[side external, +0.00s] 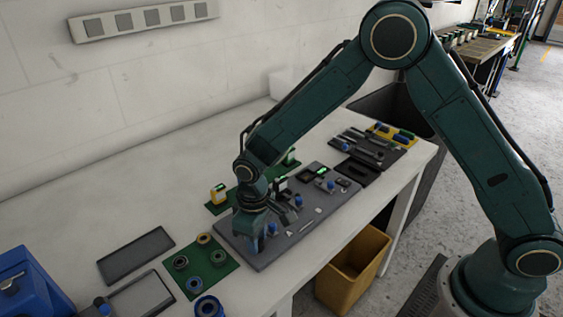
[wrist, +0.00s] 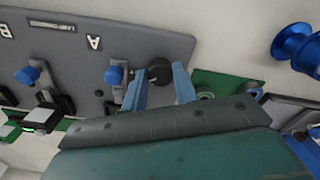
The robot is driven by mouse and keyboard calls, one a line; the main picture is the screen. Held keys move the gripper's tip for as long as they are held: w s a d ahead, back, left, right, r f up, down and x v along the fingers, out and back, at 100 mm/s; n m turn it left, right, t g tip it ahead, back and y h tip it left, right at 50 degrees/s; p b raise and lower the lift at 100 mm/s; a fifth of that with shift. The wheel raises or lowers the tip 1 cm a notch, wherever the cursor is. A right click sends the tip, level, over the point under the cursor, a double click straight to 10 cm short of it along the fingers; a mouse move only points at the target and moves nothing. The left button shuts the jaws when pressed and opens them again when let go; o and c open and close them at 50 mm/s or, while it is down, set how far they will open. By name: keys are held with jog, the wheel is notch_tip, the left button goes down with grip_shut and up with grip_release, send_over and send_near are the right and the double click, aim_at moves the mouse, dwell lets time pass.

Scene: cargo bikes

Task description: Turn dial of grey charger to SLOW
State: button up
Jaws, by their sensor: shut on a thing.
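A dark round dial (wrist: 158,70) sits at the edge of a grey panel (wrist: 165,40), which carries the letters A and B. My gripper (wrist: 160,85) has its blue fingers on either side of the dial and is shut on it. In the side external view, my gripper (side external: 255,238) points down at the left end of the grey panel (side external: 270,258); it hides the dial there. I cannot read any SLOW marking, or tell which way the dial points. No charger can be singled out for sure on the panel.
Blue-knobbed levers (wrist: 115,76) stand close beside my fingers on the panel. A green mat (side external: 201,283) with several rings lies to the left. A blue spool (wrist: 297,44) is off the panel. A yellow bin (side external: 352,277) stands on the floor by the table. Bare table lies behind.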

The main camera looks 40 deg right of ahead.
jog(key=n, duration=0.5)
jog(key=shift+n, duration=0.3)
jog(key=n, duration=0.5)
jog(key=shift+n, duration=0.3)
jog(key=o, duration=1)
jog(key=shift+c, duration=0.2)
jog(key=shift+r, duration=0.15)
notch_tip(320, 180, up, 14)
jog(key=shift+f, duration=0.2)
jog(key=shift+d+r, duration=0.1)
